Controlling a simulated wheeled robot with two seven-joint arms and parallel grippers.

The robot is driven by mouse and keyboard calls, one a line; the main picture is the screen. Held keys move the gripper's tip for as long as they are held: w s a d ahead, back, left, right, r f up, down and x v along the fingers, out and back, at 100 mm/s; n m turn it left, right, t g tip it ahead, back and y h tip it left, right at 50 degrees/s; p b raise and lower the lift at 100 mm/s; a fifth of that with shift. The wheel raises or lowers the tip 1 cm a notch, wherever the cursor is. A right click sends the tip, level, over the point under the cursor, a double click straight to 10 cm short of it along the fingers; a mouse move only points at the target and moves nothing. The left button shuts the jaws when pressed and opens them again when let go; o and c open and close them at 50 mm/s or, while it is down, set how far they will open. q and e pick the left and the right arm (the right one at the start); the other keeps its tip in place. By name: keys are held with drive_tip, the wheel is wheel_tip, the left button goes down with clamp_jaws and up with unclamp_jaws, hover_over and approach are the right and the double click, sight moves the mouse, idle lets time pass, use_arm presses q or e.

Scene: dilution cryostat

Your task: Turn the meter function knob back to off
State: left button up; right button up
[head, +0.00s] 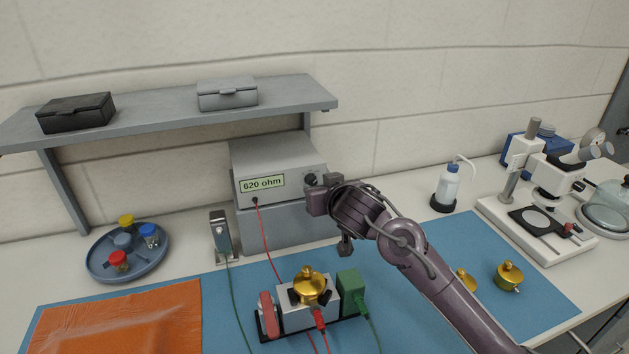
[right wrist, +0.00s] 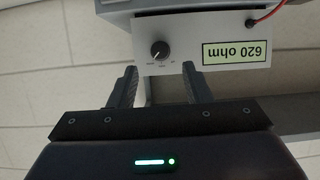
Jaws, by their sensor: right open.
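The meter (head: 280,172) is a light grey box with a lit display (head: 262,184) reading "620 ohm". Its function knob (head: 311,179) is small, round and dark, to the right of the display. In the right wrist view the meter appears upside down, with the knob (right wrist: 160,50) and small labels too fine to read. My right gripper (right wrist: 161,75) is open, its two fingers apart, with the knob beyond the tips and roughly centred between them. Nothing is between the fingers. In the head view my right gripper (head: 322,192) is in front of the meter's right side. My left gripper is not in view.
A shelf (head: 180,108) with two boxes hangs above. A red lead (head: 268,245) runs from the meter down to a fixture (head: 295,318) holding a brass part. A small grey device (head: 221,235) stands left of the meter. A blue mat (head: 235,300) covers the bench front.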

sight(313, 183)
drive_tip(key=x, duration=0.4)
drive_tip(key=shift+w+a+p, duration=0.1)
drive_tip(key=shift+w+p, duration=0.05)
drive_tip(key=shift+p, duration=0.25)
drive_tip(key=shift+w+a+f, duration=0.2)
drive_tip(key=shift+w+f, duration=0.15)
drive_tip(key=shift+w, duration=0.3)
drive_tip(key=shift+c, duration=1.1)
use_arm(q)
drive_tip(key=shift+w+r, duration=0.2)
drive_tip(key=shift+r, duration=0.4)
use_arm(e)
clamp_jaws()
